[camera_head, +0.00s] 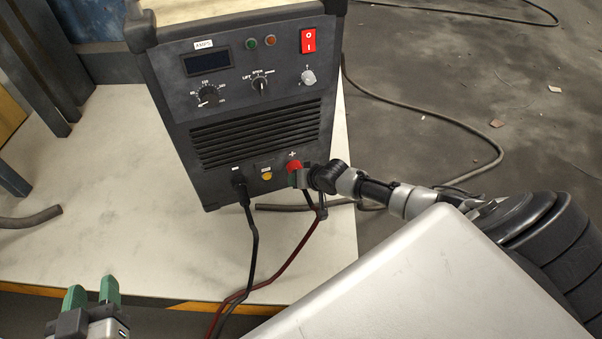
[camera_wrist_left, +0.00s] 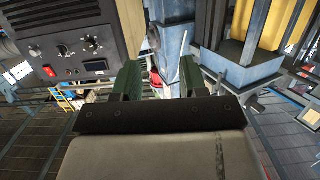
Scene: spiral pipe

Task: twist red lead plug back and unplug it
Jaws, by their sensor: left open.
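The red lead plug (camera_head: 293,166) sits in the + socket at the lower right of the black welder's front (camera_head: 262,120). Its dark red cable (camera_head: 297,246) hangs down from there. My left gripper (camera_head: 92,291) is open and empty at the lower left, apart from the welder. Its green fingers also show in the left wrist view (camera_wrist_left: 160,82).
A black lead plug (camera_head: 239,183) is in the left socket, with its cable hanging down. The welder stands on a pale tabletop (camera_head: 100,215) with free room at left. A dark cable (camera_head: 440,118) lies on the floor at right.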

